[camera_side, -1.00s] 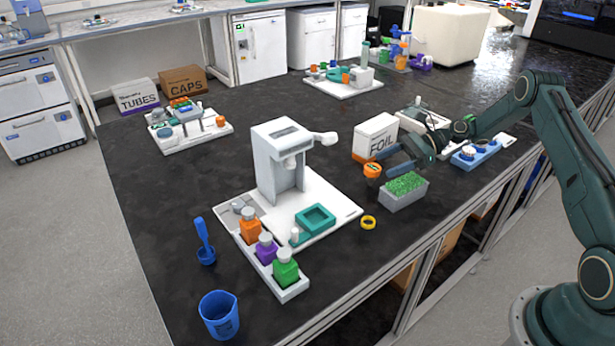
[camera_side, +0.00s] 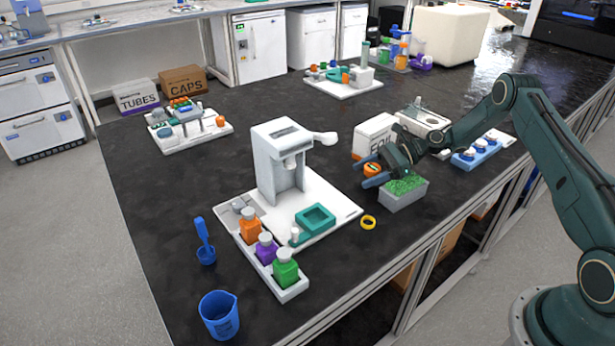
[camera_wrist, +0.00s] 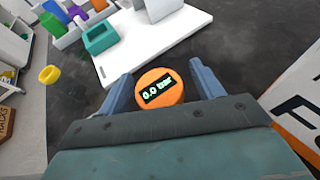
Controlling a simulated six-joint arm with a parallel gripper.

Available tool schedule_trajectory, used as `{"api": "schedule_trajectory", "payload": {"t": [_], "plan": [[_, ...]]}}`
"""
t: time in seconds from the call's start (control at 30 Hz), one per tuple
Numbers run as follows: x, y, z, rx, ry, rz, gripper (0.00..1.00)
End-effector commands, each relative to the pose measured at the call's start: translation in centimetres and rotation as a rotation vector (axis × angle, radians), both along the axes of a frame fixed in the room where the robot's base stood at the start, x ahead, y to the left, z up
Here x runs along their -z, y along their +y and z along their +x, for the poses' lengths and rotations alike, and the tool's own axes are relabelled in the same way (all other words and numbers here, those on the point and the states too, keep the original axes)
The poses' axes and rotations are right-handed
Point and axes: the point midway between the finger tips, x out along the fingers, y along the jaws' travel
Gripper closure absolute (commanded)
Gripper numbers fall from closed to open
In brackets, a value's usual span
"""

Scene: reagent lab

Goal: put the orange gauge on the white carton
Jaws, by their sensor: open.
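The orange gauge (camera_wrist: 158,89) is a round disc with a dark display reading 0.0 bar. In the side view the gauge (camera_side: 371,169) sits on the dark table in front of the white carton (camera_side: 374,134). The carton is lettered FOIL, now partly covered by my arm; its edge shows at the right of the wrist view (camera_wrist: 303,98). My gripper (camera_wrist: 160,82) is open, with one blue finger on each side of the gauge. In the side view my gripper (camera_side: 369,174) is low over the table at the gauge. I cannot tell whether the fingers touch it.
A grey bin of green bits (camera_side: 405,194) stands close to my gripper on the right. A yellow ring (camera_side: 368,222) lies in front. A white dispenser station (camera_side: 282,160) with a teal tray (camera_side: 313,218) stands to the left. A blue rack (camera_side: 476,153) is further right.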

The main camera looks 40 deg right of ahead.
Motion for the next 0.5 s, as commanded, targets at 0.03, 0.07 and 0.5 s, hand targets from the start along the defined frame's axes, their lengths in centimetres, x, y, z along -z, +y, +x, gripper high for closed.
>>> {"api": "schedule_trajectory", "payload": {"t": [0.03, 0.07, 0.5], "plan": [[0.04, 0.07, 0.02, 0.0, 0.0, 0.0, 0.34], [0.04, 0.08, 0.03, 0.0, 0.0, 0.0, 0.34], [0.01, 0.04, 0.01, -0.001, 0.0, 0.0, 0.4]]}}
